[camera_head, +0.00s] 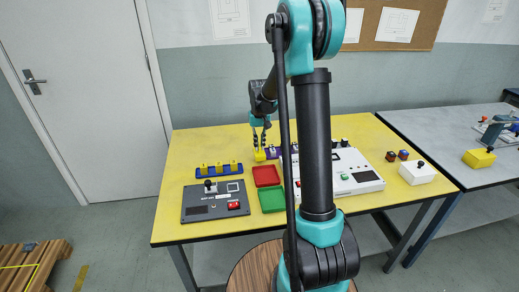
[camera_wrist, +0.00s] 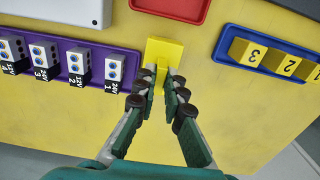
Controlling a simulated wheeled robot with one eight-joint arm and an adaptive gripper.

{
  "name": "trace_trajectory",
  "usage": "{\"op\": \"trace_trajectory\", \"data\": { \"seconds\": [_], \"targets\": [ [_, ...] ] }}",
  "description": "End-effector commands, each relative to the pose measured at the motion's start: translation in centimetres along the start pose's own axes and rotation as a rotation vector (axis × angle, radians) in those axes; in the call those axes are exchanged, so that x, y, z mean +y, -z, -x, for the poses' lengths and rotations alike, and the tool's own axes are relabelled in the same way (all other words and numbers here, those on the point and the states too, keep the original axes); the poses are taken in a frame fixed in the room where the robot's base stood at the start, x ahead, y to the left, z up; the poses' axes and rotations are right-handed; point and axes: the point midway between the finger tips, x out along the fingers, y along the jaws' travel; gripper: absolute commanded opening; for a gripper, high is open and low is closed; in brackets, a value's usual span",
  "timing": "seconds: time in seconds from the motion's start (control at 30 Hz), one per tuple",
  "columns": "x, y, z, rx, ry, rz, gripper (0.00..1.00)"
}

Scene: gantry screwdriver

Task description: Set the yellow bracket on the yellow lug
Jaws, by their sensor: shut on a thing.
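My gripper (camera_wrist: 164,94) is shut on a yellow piece (camera_wrist: 164,50), which I take to be the yellow bracket. In the wrist view it has a wide block with a narrow part between the fingertips. In the head view my gripper (camera_head: 259,146) points down at the yellow bracket (camera_head: 259,156), close over the yellow table. I cannot tell whether it touches the table. No piece is clearly marked as the yellow lug. Yellow pieces numbered 3 (camera_wrist: 248,52), 2 and 1 stand in a blue tray (camera_wrist: 226,46) right of the gripper in the wrist view.
A purple tray (camera_wrist: 69,77) with several grey connector blocks lies left of the gripper in the wrist view. A red bin (camera_head: 266,175), a green bin (camera_head: 271,199), a dark control box (camera_head: 193,208) and a white panel (camera_head: 358,171) stand around. A yellow block (camera_head: 479,158) is on the grey table.

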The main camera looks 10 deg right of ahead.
Motion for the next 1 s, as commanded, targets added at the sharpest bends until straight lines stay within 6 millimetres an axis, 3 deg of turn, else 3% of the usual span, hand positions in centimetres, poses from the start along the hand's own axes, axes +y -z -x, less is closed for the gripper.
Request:
{"op": "trace_trajectory", "data": {
  "seconds": [0.17, 0.5, 0.53, 0.7, 1.0],
  "targets": [
    [0.0, 0.0, -2.2, 0.000, 0.000, 0.000, 0.00],
    [0.0, 0.0, -2.5, 0.000, 0.000, 0.000, 0.00],
    [0.0, 0.0, -2.5, 0.000, 0.000, 0.000, 0.11],
    [0.0, 0.0, -2.5, 0.000, 0.000, 0.000, 0.30],
    [0.0, 0.0, -2.4, 0.000, 0.000, 0.000, 0.30]
  ]
}}
